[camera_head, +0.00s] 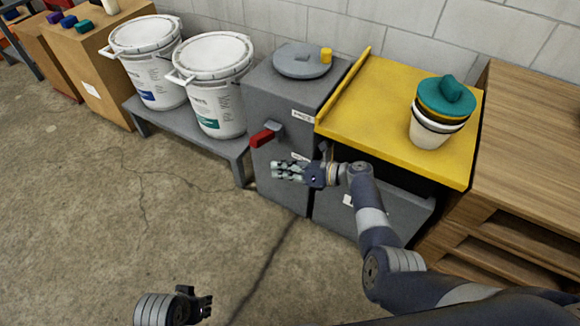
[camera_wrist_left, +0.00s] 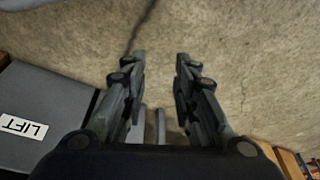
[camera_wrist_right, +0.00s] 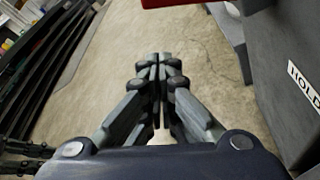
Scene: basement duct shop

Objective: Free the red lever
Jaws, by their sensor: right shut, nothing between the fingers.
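The red lever (camera_head: 263,137) sticks out from a dark mount on the front of the grey cabinet (camera_head: 277,96), pointing left and slightly down. A red edge of it also shows at the top of the right wrist view (camera_wrist_right: 172,3). My right gripper (camera_head: 276,171) is shut and empty, just below the lever and in front of the cabinet, apart from it. In the right wrist view its fingertips (camera_wrist_right: 160,60) meet. My left gripper (camera_head: 208,306) is low at the bottom of the head view, far from the lever. The left wrist view shows its fingers (camera_wrist_left: 160,62) apart with nothing between.
Two white buckets (camera_head: 145,65) (camera_head: 213,85) stand on a low grey bench (camera_head: 236,150) left of the cabinet. A yellow-topped unit (camera_head: 370,85) with stacked cups (camera_head: 438,118) stands right, beside a wooden bench (camera_head: 530,150). A HOLD label (camera_wrist_right: 304,88) marks grey metal. The floor in front is clear.

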